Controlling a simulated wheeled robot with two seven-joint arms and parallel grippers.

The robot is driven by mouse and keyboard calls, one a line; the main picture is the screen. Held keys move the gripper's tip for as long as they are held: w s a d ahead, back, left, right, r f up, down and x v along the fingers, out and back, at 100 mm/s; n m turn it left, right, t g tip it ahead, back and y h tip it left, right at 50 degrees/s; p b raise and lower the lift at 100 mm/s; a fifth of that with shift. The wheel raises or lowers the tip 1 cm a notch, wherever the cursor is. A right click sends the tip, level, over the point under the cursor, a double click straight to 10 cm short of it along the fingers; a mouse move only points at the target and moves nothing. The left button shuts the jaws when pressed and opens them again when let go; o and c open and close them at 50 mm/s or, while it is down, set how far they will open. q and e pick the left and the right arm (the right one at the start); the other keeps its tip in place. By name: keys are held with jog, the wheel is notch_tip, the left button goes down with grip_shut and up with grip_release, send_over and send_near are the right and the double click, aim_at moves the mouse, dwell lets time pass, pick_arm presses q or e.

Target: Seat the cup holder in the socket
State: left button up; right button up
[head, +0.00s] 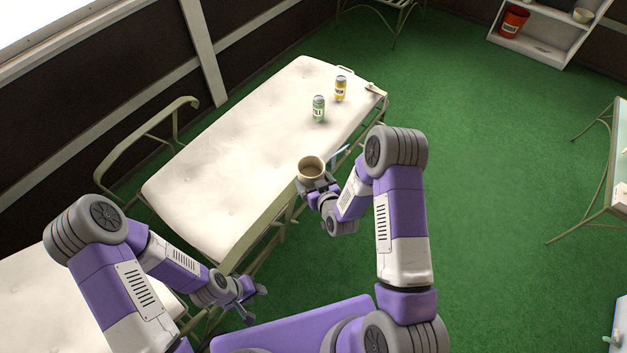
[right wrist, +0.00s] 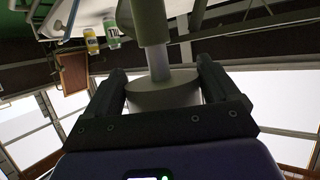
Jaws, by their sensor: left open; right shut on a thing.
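The cup holder (head: 311,163), a beige round open-topped cup, is held by my right gripper (head: 319,186) at the lounger's near long edge. In the right wrist view, the right gripper (right wrist: 163,85) is shut around its round grey body (right wrist: 163,96). A thinner grey stem (right wrist: 158,62) runs from that body to an olive cylinder (right wrist: 151,22), possibly the socket. I cannot tell whether the stem is inside this cylinder or only in line with it. In the head view, the cup holder and arm hide this spot. My left gripper (head: 252,298) is open and empty, low beside the lounger.
A green can (head: 318,108) and a yellow can (head: 340,88) stand on the white lounger cushion (head: 240,140). A metal armrest (head: 145,135) rises at its far left. A white shelf (head: 545,42) with a red bucket (head: 513,21) stands back right. Green floor (head: 490,150) is clear at right.

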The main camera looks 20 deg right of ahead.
jog(key=shift+f, duration=0.5)
jog(key=o, duration=0.8)
jog(key=shift+o, duration=0.2)
jog(key=shift+f, duration=0.1)
jog(key=shift+s, duration=0.1)
jog(key=s+r, duration=0.1)
jog(key=s+r+p, duration=0.1)
jog(key=s, duration=0.1)
jog(key=s+r+p, duration=0.1)
jog(key=r, duration=0.1)
jog(key=shift+s+d, duration=0.2)
jog(key=shift+d, duration=0.15)
jog(key=shift+s, duration=0.1)
dwell(0.4)
jog(key=p+v, duration=0.2)
jog(key=v, duration=0.5)
jog(key=shift+s, duration=0.2)
